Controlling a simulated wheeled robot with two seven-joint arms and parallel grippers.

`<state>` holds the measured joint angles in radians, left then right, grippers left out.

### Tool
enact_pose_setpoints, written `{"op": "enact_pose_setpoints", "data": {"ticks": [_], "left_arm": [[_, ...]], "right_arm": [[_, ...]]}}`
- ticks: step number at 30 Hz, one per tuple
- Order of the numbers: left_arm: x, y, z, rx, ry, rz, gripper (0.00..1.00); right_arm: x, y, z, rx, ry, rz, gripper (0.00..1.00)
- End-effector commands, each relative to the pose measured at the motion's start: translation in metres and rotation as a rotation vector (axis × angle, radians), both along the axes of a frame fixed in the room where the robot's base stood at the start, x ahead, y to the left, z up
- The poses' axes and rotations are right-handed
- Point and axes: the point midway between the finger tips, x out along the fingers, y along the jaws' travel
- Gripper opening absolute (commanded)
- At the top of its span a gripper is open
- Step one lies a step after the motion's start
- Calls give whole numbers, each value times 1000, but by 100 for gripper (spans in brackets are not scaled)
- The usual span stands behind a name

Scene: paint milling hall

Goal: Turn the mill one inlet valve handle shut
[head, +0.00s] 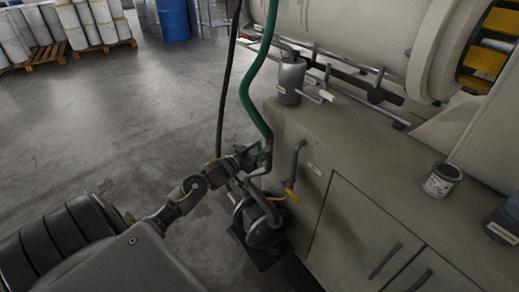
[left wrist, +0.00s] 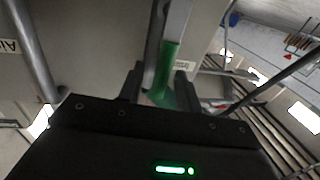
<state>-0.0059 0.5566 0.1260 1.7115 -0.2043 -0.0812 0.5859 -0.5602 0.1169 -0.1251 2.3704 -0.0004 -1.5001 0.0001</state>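My left gripper (head: 262,157) reaches in from the left beside the grey cabinet's end, close to the lower end of a green hose. In the left wrist view its two dark fingers (left wrist: 159,90) stand apart. A green grip-like piece (left wrist: 168,65) on a grey bar lies between them, with a gap at the left finger, so I cannot tell any firm hold. A small label (left wrist: 184,65) behind it is too small to read. In the head view a yellow handle (head: 291,194) sits on a grey pipe below and right of the gripper. My right gripper is not in view.
The green hose (head: 251,95) and a black cable (head: 229,75) hang beside the arm. A dark pump (head: 263,230) stands below. The cabinet (head: 350,235) bears a grey canister (head: 290,82) and a paint can (head: 441,181). Open floor (head: 110,115) lies left.

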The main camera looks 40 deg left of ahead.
Motion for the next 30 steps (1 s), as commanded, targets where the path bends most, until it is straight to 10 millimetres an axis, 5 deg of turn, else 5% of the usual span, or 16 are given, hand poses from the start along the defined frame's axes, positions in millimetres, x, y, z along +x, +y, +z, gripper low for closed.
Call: {"op": "enact_pose_setpoints", "data": {"ticks": [10,18,30], "left_arm": [[4,-1,0,0,1,0,35],[4,-1,0,0,1,0,0],[3,1,1,-11,5,2,0]], "right_arm": [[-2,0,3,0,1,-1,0],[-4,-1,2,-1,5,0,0],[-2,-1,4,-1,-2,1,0]]}}
